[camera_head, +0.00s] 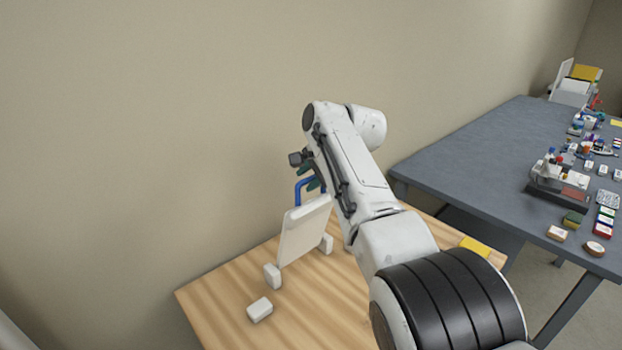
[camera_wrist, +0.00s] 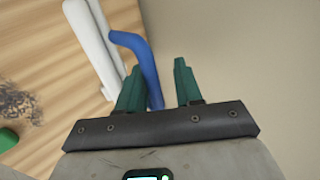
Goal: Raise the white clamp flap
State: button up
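The white clamp flap (camera_head: 303,232) stands steeply tilted above the wooden table, between two small white blocks. A bent blue handle (camera_head: 303,186) shows at its top edge. In the wrist view the flap (camera_wrist: 92,40) appears edge-on at upper left, with the blue handle (camera_wrist: 146,62) beside it. My gripper (camera_wrist: 158,68) has two green fingers, apart. The handle's lower part shows in the gap, close to the left finger and partly hidden by it. I cannot tell whether they touch. In the head view my gripper (camera_head: 311,179) is small and partly hidden by my arm.
A loose white block (camera_head: 260,310) lies on the wooden table (camera_head: 320,305) near the flap. A yellow pad (camera_head: 475,247) lies at its right. The wall (camera_head: 180,130) is close behind. A grey table (camera_head: 470,150) with many small items stands to the right.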

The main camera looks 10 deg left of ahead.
dwell(0.3)
jog(key=shift+s, duration=0.1)
jog(key=b+v, duration=0.1)
jog(key=v, duration=0.9)
jog(key=shift+r+b, duration=0.35)
jog(key=shift+d, duration=0.15)
